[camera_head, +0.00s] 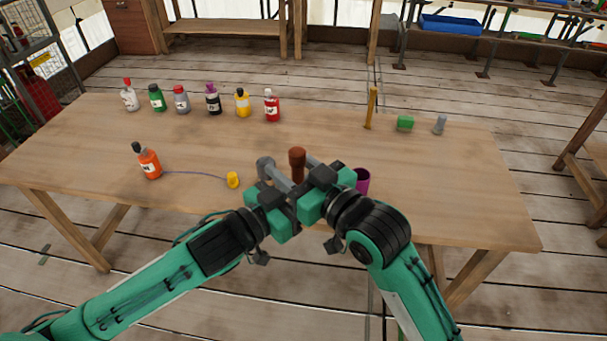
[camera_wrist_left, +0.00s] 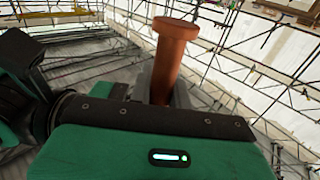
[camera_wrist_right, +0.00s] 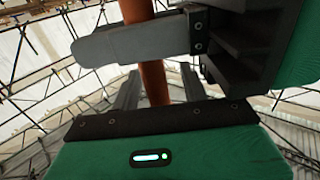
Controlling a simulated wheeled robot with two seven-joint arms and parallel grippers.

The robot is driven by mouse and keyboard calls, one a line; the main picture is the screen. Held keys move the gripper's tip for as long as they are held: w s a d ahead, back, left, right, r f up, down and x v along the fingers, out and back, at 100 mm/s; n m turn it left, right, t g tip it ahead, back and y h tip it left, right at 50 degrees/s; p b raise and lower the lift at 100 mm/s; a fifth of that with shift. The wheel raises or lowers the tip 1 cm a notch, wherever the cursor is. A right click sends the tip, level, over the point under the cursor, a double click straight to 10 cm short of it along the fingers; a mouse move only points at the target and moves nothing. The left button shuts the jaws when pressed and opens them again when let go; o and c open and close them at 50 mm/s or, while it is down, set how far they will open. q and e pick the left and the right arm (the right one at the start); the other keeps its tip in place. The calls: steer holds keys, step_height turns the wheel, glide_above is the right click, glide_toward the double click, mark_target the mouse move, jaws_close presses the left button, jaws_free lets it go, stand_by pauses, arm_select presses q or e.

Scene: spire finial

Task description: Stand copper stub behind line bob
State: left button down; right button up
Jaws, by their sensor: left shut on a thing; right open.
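The copper stub (camera_head: 297,158), a reddish-brown cylinder with a wider head, is held upright above the table's near part. My left gripper (camera_head: 299,180) is shut on it; the stub (camera_wrist_left: 172,65) rises from the fingers in the left wrist view. My right gripper (camera_head: 288,174) is open, its fingers on either side of the stub (camera_wrist_right: 154,80) in the right wrist view, with a left finger crossing in front. A small yellow piece (camera_head: 232,180), likely the line bob, lies left of the grippers, a thin blue line running from it to an orange bottle (camera_head: 149,162).
Several bottles (camera_head: 213,100) stand in a row at the table's back left. A wooden stick (camera_head: 371,108), a green block (camera_head: 404,123) and a grey bolt-like piece (camera_head: 439,125) stand at the back right. A purple cup (camera_head: 362,181) is partly hidden by my right gripper. The right tabletop is clear.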

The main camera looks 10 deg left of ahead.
steer(key=shift+a, duration=0.1)
jaws_close()
arm_select(q)
steer(key=c, duration=1.2)
jaws_free()
steer(key=shift+c, duration=0.2)
steer(key=shift+s+a, duration=0.1)
